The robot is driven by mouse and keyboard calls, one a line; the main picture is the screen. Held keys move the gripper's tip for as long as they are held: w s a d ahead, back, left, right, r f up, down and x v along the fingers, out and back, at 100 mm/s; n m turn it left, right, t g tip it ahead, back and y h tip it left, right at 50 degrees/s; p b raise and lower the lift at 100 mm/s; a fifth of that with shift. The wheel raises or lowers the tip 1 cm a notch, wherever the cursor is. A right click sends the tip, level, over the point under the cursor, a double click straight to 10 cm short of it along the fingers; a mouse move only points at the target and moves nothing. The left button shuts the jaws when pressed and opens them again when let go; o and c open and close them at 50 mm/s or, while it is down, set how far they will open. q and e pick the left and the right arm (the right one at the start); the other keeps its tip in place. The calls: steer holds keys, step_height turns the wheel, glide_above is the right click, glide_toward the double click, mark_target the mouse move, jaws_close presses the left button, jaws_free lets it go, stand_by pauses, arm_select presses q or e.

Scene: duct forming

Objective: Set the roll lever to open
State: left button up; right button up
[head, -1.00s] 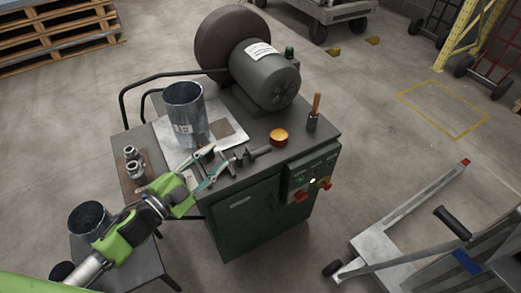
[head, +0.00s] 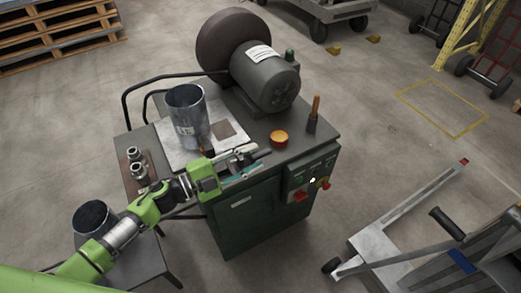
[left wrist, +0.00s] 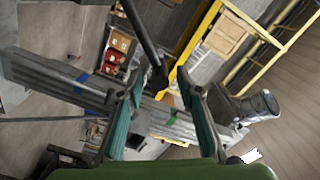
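My left gripper (head: 252,162) is over the front edge of the dark green machine (head: 262,205). In the left wrist view its two teal fingers (left wrist: 162,88) are apart, with nothing clamped between them. A dark rod with a thick end (left wrist: 158,78), likely the roll lever, comes down from the top of that view and ends between the fingertips. I cannot tell how near it is in depth. In the head view the gripper hides most of the lever. My right gripper is in neither view.
A sheet-metal cylinder (head: 188,115) stands on a pale plate behind my left arm. An orange button (head: 278,138), a wooden-handled tool (head: 314,112) and a motor (head: 265,75) are on the machine top. A control panel (head: 311,178) with red switches is at its right front.

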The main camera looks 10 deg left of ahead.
mark_target(258, 154)
arm_select(q)
steer(key=shift+x, duration=1.7)
jaws_close()
steer(key=shift+a+p, duration=0.1)
steer(key=shift+p, duration=0.2)
